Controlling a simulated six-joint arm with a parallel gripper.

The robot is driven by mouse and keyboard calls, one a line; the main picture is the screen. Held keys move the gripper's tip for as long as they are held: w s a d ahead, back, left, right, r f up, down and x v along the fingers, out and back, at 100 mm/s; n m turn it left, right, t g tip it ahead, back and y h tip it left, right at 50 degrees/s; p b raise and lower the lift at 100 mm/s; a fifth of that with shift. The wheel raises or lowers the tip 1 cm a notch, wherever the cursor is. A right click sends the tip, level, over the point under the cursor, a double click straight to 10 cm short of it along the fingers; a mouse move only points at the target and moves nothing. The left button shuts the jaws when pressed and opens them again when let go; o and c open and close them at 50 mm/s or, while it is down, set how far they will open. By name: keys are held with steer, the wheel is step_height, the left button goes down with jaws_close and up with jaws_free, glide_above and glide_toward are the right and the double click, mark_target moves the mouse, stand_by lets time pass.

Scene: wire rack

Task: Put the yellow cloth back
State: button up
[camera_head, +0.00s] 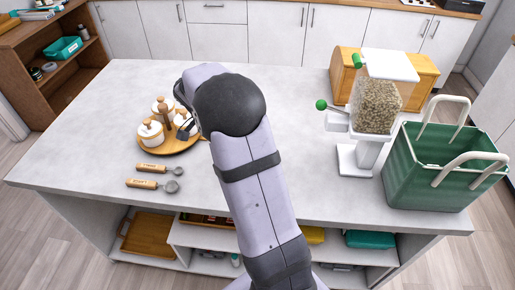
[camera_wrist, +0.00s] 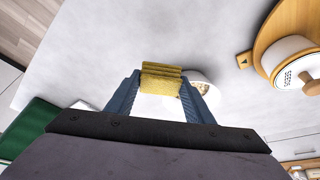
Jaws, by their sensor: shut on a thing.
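A folded yellow cloth (camera_wrist: 161,71) is between the fingertips of my gripper (camera_wrist: 160,88) in the wrist view. My gripper is shut on it, and the cloth's folded layers stick out past the fingertips. The pale worktop lies beyond the cloth. I cannot tell how high the cloth is above it. In the head view my own arm hides the cloth and most of my gripper.
A round wooden tray (camera_head: 172,149) with white lidded jars (camera_head: 150,134) stands at the left. Two wooden-handled scoops (camera_head: 152,184) lie before it. A grain dispenser (camera_head: 376,105), wooden box (camera_head: 428,80) and green basket (camera_head: 432,170) fill the right. Below is an open shelf (camera_head: 205,237) with a yellow item (camera_head: 311,235).

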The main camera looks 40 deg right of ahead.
steer(key=w+d+n+t, duration=0.2)
steer(key=w+d+n, duration=0.2)
steer(key=d, duration=1.1)
step_height(320, 180, up, 2)
steer(key=n+t+y, duration=0.1)
steer(key=n, duration=0.4)
glide_above(291, 124)
steer(key=a, duration=0.1)
steer(key=shift+s, duration=0.45)
steer(key=shift+a+f+p, duration=0.1)
steer(key=shift+f+p, duration=1.65)
steer(key=shift+f, duration=3.2)
steer(key=shift+f, duration=0.1)
steer(key=shift+f, duration=0.15)
steer(key=o, duration=1.1)
